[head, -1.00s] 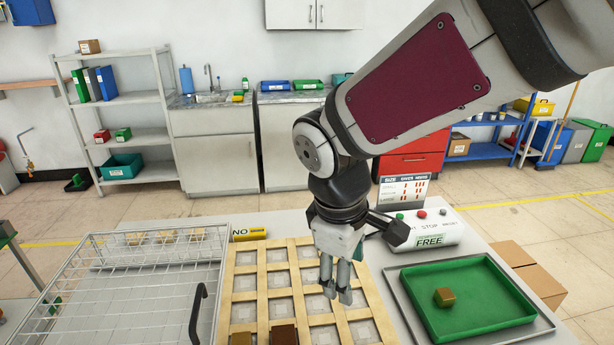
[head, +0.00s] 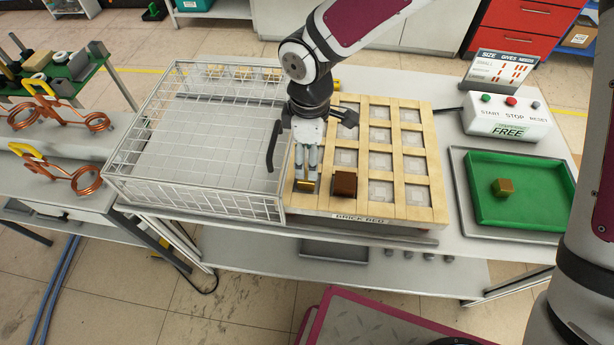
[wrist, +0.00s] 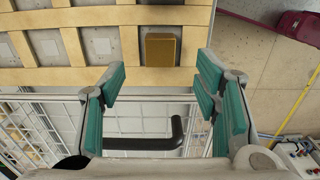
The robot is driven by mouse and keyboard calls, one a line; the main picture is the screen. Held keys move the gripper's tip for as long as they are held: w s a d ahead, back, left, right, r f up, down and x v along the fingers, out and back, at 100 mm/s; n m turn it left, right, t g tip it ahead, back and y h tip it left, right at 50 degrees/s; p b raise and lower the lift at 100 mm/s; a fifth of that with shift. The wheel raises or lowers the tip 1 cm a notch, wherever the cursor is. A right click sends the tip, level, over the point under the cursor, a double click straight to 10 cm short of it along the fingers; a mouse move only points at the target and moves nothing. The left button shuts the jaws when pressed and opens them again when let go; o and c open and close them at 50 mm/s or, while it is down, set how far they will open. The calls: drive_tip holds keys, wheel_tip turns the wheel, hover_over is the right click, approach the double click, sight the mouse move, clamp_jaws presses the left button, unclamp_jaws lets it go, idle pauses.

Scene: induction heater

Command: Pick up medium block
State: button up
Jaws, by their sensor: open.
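A small gold block (head: 304,186) sits in the front left cell of the wooden grid (head: 425,214). It also shows in the wrist view (wrist: 161,50), just beyond the fingertips. A dark red-brown block (head: 344,184) sits in the cell to its right. Another gold-brown block (head: 503,187) lies in the green tray at the right. I cannot tell from the pictures which block is the medium one. My gripper (head: 306,172) points down close to the front left gold block. In the wrist view my gripper (wrist: 162,82) is open with its teal pads apart and nothing between them.
A wire basket (head: 200,150) with a black handle (head: 273,145) stands close at the left of the grid. A control box (head: 510,122) and the green tray (head: 530,219) are at the right. Copper coils (head: 72,180) lie on the left bench. Other visible grid cells look empty.

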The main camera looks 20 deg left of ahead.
sight(307, 176)
drive_tip(key=f, duration=0.3)
drive_tip(key=f+p, duration=0.1)
drive_tip(key=f, duration=0.2)
drive_tip(key=shift+s+a+f, duration=0.1)
drive_tip(key=shift+s+a, duration=0.05)
drive_tip(key=shift+a, duration=0.05)
drive_tip(key=shift+f, duration=0.6)
clamp_jaws()
